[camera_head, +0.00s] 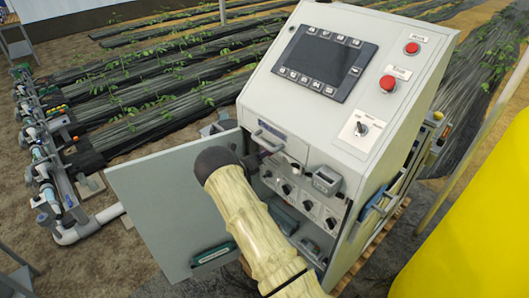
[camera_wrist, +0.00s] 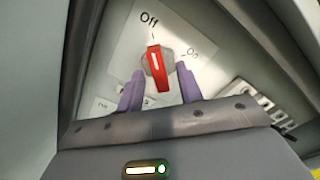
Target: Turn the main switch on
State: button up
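The main switch (camera_wrist: 157,72) shows in the wrist view as a red handle with a white line on a round grey base. Its handle points up toward the "Off" label, with the "On" label to the upper right. My gripper (camera_wrist: 160,70) has its two purple fingers on either side of the red handle, open, with a visible gap on both sides. In the head view my arm hides the switch and most of the gripper at the open front of the grey control cabinet (camera_head: 300,115).
The cabinet door (camera_head: 165,200) stands open to the left of my arm. Several black knobs, a screen (camera_head: 325,62) and red buttons (camera_head: 388,84) are on the cabinet. A yellow tank-like shape (camera_head: 480,230) is at right. Pipes (camera_head: 60,190) run along the far left.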

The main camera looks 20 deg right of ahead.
grip_shut()
jog(key=shift+a+f+m+b, duration=0.1)
jog(key=shift+m+b, duration=0.2)
jog(key=shift+b, duration=0.2)
jog(key=shift+w+a+m+b, duration=0.1)
jog(key=shift+w+m+b, duration=0.1)
jog(key=shift+m+b, duration=4.15)
jog(key=shift+w+m+b, duration=0.2)
jog(key=shift+m+b, duration=4.1)
jog(key=shift+m, duration=0.05)
